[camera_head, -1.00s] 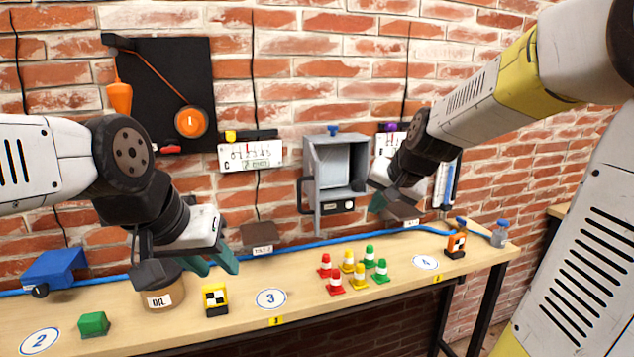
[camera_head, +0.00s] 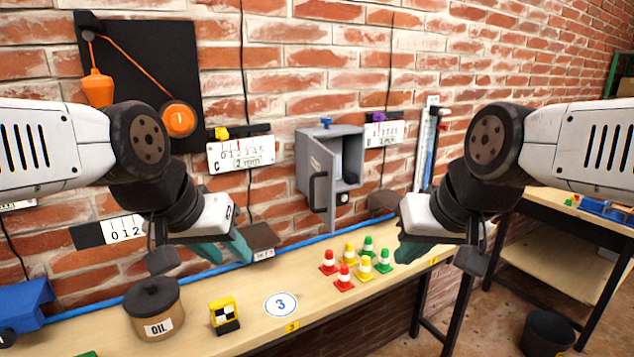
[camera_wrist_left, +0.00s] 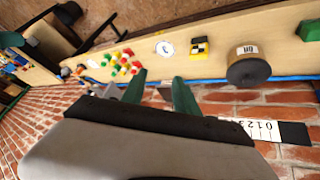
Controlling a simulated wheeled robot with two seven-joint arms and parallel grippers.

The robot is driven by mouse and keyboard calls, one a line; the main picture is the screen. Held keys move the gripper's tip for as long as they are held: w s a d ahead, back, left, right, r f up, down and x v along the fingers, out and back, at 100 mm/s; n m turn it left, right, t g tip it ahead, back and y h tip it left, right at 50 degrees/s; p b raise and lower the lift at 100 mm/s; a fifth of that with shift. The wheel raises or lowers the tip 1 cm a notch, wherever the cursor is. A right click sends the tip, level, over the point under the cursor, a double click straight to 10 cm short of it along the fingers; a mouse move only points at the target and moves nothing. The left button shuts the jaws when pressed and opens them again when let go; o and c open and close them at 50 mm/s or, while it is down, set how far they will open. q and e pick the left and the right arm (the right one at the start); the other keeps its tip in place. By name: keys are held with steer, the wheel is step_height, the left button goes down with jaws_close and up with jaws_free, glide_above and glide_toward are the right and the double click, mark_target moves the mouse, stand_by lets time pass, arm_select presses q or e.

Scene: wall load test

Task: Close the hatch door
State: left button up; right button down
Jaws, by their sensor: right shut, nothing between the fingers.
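The hatch is a grey metal box (camera_head: 346,150) on the brick wall, with a blue knob on top. Its grey door (camera_head: 316,172) stands open on the left side, swung out from the wall, with a black handle (camera_head: 312,190) on its outer face. The dark inside shows to the right of the door. My left gripper (camera_head: 225,250) is left of and below the door, apart from it; its green fingers are spread and empty in the left wrist view (camera_wrist_left: 160,92). My right gripper (camera_head: 412,252) is right of and below the box, shut and empty.
The bench (camera_head: 262,332) below holds an oil pot (camera_head: 153,310), a yellow-black block (camera_head: 225,314) and several small cones (camera_head: 345,275). A dark block (camera_head: 262,238) is beside my left gripper. A blue hose (camera_head: 305,241) runs along the wall.

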mark_target(312, 183)
arm_select(q)
steer(key=shift+w+r, duration=0.1)
steer(key=c, duration=0.3)
steer(key=w+r+m, duration=0.1)
steer(key=w+r, duration=0.1)
steer(key=w+d+r+m+g, duration=0.1)
steer(key=w+r+m, duration=0.1)
steer(key=w, duration=0.1)
steer(key=w+r+m, duration=0.2)
steer(key=w+r, duration=0.1)
steer(key=shift+w+d+g+h, duration=0.1)
steer(key=shift+d+g+h, duration=0.05)
steer(key=shift+g+h, duration=0.25)
jaws_close()
steer(key=w+d+r+m+g, duration=0.25)
steer(key=w+r+m, duration=0.3)
steer(key=w, duration=0.35)
steer(key=w+d+f+m, duration=0.1)
steer(key=w+d+f, duration=0.3)
steer(key=f, duration=0.6)
steer(key=d, duration=0.2)
steer(key=shift+d+h, duration=0.3)
steer(key=shift+d, duration=0.1)
steer(key=shift+s+f, duration=0.1)
